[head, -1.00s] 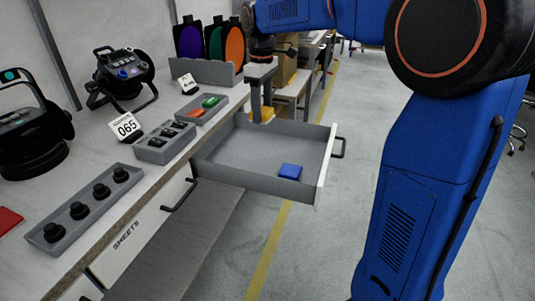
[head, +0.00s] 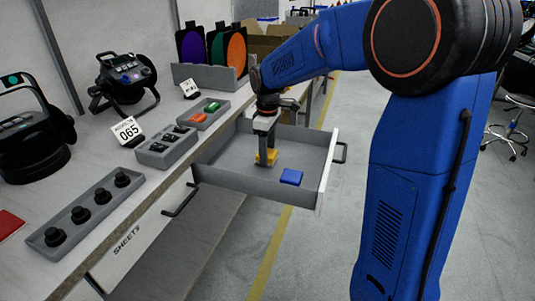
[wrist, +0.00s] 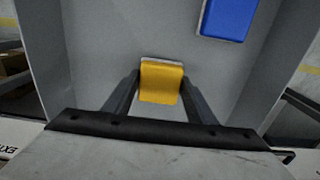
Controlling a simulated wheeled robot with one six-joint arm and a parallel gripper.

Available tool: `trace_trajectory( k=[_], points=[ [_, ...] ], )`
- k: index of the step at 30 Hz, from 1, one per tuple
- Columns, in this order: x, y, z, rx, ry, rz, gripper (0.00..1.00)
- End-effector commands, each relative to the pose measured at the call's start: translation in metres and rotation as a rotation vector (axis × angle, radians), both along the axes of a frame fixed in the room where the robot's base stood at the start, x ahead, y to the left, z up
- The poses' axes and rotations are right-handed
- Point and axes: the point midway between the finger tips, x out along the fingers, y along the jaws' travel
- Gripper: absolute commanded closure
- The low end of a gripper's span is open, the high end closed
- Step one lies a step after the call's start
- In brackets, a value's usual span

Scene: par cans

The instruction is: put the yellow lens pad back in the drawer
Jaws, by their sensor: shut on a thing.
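The yellow lens pad (head: 267,157) is between the fingers of my gripper (head: 265,158), inside the open drawer (head: 228,148). In the wrist view the yellow lens pad (wrist: 162,82) sits between both fingertips of my gripper (wrist: 161,92), which is shut on it. The grey drawer floor (wrist: 105,40) lies beneath it. I cannot tell whether the pad touches the floor. A blue pad (head: 291,177) lies flat in the drawer near its front; it also shows in the wrist view (wrist: 228,16).
The bench on the left holds a tray of black knobs (head: 83,211), a small grey tray (head: 168,147), a tray with red and green pads (head: 201,114) and round coloured filters (head: 191,46). A yellow line runs along the open floor at right.

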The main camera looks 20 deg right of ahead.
Motion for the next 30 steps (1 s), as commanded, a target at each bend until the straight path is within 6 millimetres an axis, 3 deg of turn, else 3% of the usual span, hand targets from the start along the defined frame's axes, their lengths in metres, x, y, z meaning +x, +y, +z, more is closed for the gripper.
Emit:
trace_trajectory(
  k=[13,14,16,25,30],
  points=[
    [0.0,0.0,-0.01,0.0,0.0,0.0,0.73],
    [0.0,0.0,-0.01,0.0,0.0,0.0,0.44],
    [0.0,0.0,-0.01,0.0,0.0,0.0,0.3],
    [0.0,0.0,-0.009,0.0,0.0,0.0,0.3],
    [0.001,0.0,0.004,0.0,-0.003,0.0,0.3]
  ],
)
